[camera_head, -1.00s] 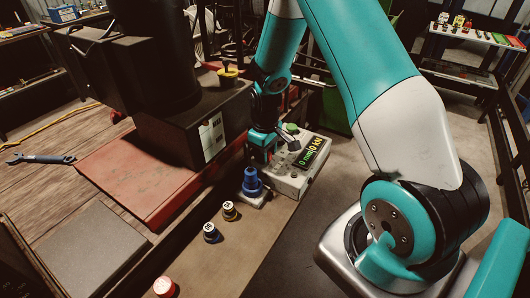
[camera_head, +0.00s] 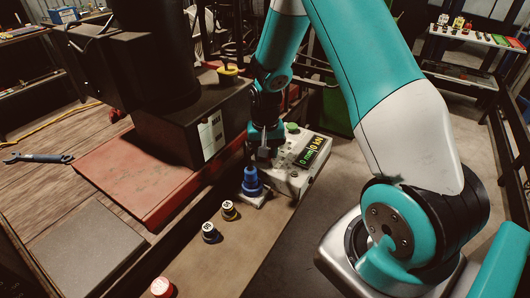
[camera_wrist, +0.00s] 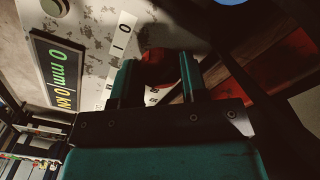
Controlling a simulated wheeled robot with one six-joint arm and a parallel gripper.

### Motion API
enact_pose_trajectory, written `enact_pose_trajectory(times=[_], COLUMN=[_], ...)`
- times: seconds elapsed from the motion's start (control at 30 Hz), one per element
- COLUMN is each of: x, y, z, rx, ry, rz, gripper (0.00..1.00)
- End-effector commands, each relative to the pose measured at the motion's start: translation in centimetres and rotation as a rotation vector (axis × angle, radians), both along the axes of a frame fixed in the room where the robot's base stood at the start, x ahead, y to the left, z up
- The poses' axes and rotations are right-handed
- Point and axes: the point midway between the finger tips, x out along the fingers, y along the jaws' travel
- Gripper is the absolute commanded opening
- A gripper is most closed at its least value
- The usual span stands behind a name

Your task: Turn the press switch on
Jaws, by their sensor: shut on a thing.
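The press control box (camera_head: 296,178) stands on the bench, with a green-lit display (camera_head: 312,151) reading "0 mm | 0 kN". The box's O and I labels (camera_wrist: 122,38) show in the wrist view, beside a round red switch knob (camera_wrist: 157,70). My gripper (camera_wrist: 159,66) has its two teal fingers on either side of this knob and is shut on it. In the head view my gripper (camera_head: 264,152) is low at the left part of the box and hides the knob. Which label the knob points to cannot be told.
A blue stepped piece (camera_head: 252,183) stands close in front of the box. Small capped pieces, yellow (camera_head: 229,210), dark (camera_head: 211,232) and red (camera_head: 162,287), stand along the bench. The dark press body (camera_head: 185,130) rises at left. A green button (camera_head: 292,127) is on the box.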

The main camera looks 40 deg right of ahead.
Motion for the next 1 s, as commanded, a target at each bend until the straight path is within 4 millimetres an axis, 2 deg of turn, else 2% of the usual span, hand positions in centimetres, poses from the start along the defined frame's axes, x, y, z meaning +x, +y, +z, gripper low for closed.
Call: enact_pose_trajectory(times=[0.6, 1.0], x=[0.03, 0.04], y=[-0.07, -0.08], z=[0.05, 0.09], rx=[-0.001, -0.002], ry=[-0.001, -0.002], rz=[-0.532, -0.688], gripper=[0.16, 0.16])
